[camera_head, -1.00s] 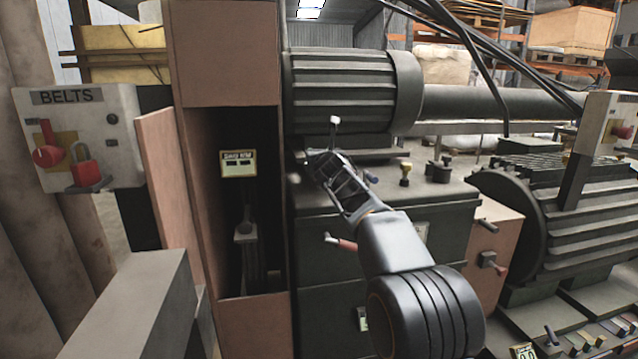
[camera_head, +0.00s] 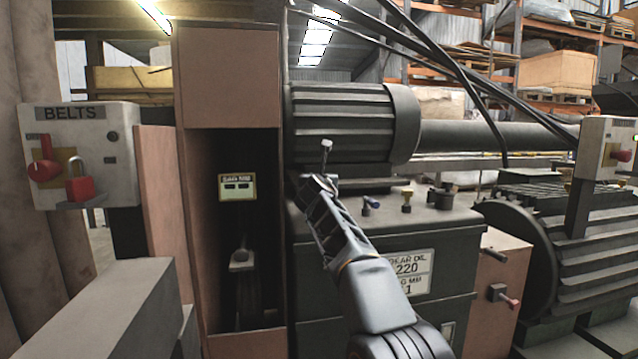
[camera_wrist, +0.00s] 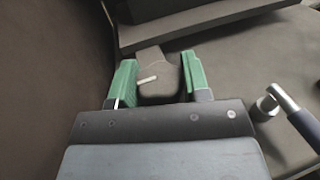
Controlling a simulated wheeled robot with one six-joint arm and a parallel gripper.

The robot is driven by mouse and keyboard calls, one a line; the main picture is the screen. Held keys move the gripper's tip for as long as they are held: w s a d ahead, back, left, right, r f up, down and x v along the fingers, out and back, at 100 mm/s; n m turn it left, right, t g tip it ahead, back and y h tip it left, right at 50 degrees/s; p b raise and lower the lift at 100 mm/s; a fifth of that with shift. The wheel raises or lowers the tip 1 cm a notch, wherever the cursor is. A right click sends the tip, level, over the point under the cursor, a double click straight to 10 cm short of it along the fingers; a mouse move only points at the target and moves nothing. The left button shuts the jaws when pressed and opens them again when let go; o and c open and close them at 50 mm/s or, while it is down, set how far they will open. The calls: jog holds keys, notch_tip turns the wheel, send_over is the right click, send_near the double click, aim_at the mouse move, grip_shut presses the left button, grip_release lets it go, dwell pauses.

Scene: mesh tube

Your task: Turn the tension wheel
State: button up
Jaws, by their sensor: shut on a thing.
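My gripper (camera_head: 318,185) reaches up and left to the top left edge of the dark machine housing, just below the ribbed motor. In the wrist view its two green finger pads (camera_wrist: 160,80) stand either side of a dark grey knob (camera_wrist: 160,92), and the gripper is shut on it. A short pale bar lies across the knob, near the left pad. The knob may be the tension wheel; no label shows on it. In the head view the fingers hide the knob, and a pale-tipped pin (camera_head: 327,148) stands up just above them.
A blue-handled lever (camera_head: 371,203) stands right of the gripper; it also shows in the wrist view (camera_wrist: 295,112). A brass-coloured fitting (camera_head: 407,197) is further right. The ribbed motor (camera_head: 345,120) is close above. The open brown cabinet (camera_head: 228,80) is at left, beside the BELTS box (camera_head: 80,165).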

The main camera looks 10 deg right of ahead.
jog(key=shift+f, duration=0.2)
jog(key=o, duration=0.9)
jog(key=shift+r, duration=0.15)
jog(key=shift+o, duration=0.2)
jog(key=b+v, duration=0.2)
jog(key=v, duration=1.2)
